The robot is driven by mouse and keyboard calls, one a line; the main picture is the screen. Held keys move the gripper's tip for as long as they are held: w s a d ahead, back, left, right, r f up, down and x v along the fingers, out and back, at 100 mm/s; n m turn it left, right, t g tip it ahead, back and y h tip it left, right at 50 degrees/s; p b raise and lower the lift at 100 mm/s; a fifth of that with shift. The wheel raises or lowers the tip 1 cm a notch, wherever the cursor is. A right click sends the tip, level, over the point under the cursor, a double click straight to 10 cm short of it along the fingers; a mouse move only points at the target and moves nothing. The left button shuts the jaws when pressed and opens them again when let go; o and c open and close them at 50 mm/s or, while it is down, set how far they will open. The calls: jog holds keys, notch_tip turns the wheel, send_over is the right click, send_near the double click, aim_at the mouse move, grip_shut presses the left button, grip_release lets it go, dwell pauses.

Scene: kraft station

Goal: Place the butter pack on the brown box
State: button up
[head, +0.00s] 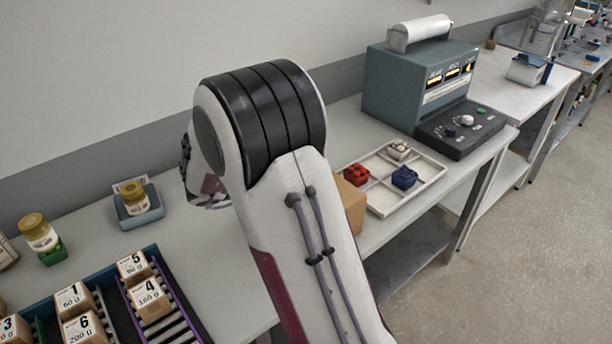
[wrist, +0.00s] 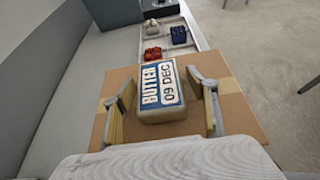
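The butter pack (wrist: 160,92) is a grey block with a white and blue label reading "BUTTER 09 DEC". In the wrist view it is over the top of the brown box (wrist: 232,112) and seems to rest on it. My gripper (wrist: 161,78) has one finger on each side of the pack, with narrow gaps showing on both sides, so it looks open around it. In the head view only the right part of the brown box (head: 354,204) shows; my arm hides the rest, the pack and my fingertips.
A white divided tray (head: 425,176) with red, blue and pale items stands just beyond the box. A grey-blue machine (head: 400,90) is behind it. Numbered cartons (head: 150,298) on roller lanes and jars (head: 135,198) are at the left. Bare bench lies between.

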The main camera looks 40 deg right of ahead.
jog(key=shift+r, duration=0.15)
jog(key=shift+a+r, duration=0.2)
jog(key=shift+a, duration=0.2)
jog(key=v, duration=1.1)
jog(key=shift+r, duration=0.1)
dwell(0.3)
